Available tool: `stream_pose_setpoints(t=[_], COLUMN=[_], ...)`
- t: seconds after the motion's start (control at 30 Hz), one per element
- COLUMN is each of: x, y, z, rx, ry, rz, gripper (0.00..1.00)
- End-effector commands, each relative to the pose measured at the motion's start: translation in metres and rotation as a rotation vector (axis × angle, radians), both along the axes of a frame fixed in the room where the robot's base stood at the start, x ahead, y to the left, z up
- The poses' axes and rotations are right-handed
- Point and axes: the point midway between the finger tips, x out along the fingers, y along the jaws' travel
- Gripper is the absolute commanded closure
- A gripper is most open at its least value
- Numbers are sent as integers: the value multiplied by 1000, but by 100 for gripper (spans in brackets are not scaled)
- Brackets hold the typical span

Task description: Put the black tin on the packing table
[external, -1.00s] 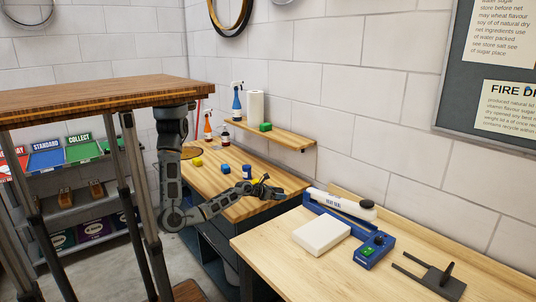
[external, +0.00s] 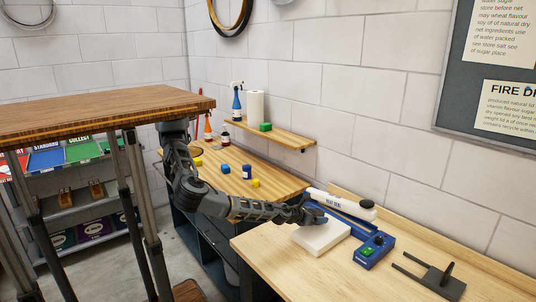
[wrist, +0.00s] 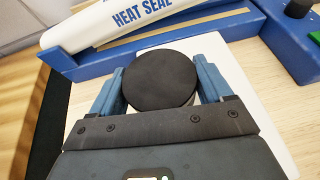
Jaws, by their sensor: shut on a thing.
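The black tin (wrist: 160,80) is round and dark, with a flat top. In the wrist view it sits between the two fingers of my gripper (wrist: 161,88), which is shut on it. A white slab lies beneath it in that view; I cannot tell whether the tin touches it. In the external view my gripper (external: 308,214) is over the left back part of the white slab (external: 322,238), and the tin is hard to make out there. The slab lies on the light wooden packing table (external: 290,268).
A blue and white heat sealer (external: 352,220) stands right behind the slab, close to my gripper. A dark forked stand (external: 438,280) is at the right. The bench behind holds blue blocks (external: 225,169) and a yellow block (external: 255,184). The packing table's front is clear.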

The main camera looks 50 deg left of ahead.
Motion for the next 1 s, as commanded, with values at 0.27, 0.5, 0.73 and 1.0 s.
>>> stream_pose_setpoints(t=[0.27, 0.5, 0.73, 1.0], x=[-74, -137, -164, -166], y=[-115, -185, -210, -212], z=[-4, 7, 9, -23], rx=[-1, -1, 0, 2], ry=[0, -1, -1, 1], rz=[-256, -431, -503, -511], gripper=[56, 56, 56, 56])
